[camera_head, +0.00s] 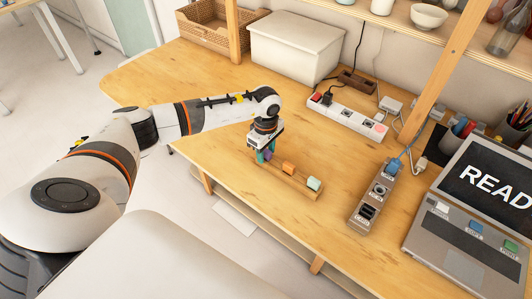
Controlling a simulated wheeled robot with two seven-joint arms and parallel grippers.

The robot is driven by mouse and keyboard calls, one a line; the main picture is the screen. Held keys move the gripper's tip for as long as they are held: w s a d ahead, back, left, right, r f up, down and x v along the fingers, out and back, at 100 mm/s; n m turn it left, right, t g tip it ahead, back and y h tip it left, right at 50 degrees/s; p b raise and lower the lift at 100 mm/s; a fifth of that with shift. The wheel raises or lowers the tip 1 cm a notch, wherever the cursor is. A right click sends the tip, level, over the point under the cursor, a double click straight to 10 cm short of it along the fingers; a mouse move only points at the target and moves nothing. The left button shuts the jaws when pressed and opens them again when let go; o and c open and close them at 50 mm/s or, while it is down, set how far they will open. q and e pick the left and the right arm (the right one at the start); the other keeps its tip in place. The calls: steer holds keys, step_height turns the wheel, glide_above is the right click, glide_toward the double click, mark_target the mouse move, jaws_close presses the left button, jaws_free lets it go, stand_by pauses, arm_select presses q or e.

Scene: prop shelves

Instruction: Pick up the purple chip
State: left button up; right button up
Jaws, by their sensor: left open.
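The purple chip (267,155) shows as a small purple patch by the fingertips of my left gripper (265,152). It sits at the left end of a narrow wooden rack (301,188) on the table. My left gripper points down over that end, with its fingers around or beside the chip; I cannot tell whether they touch it. The gripper hides part of the chip. My right gripper is not in view.
A grey socket box (374,195) and a laptop (470,215) lie to the right. A white power strip (346,117), a lidded white box (295,48) and a woven basket (207,28) stand behind. The wooden table (215,75) is clear left of the rack.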

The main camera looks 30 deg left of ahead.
arm_select(q)
steer(key=shift+c, duration=0.2)
jaws_close()
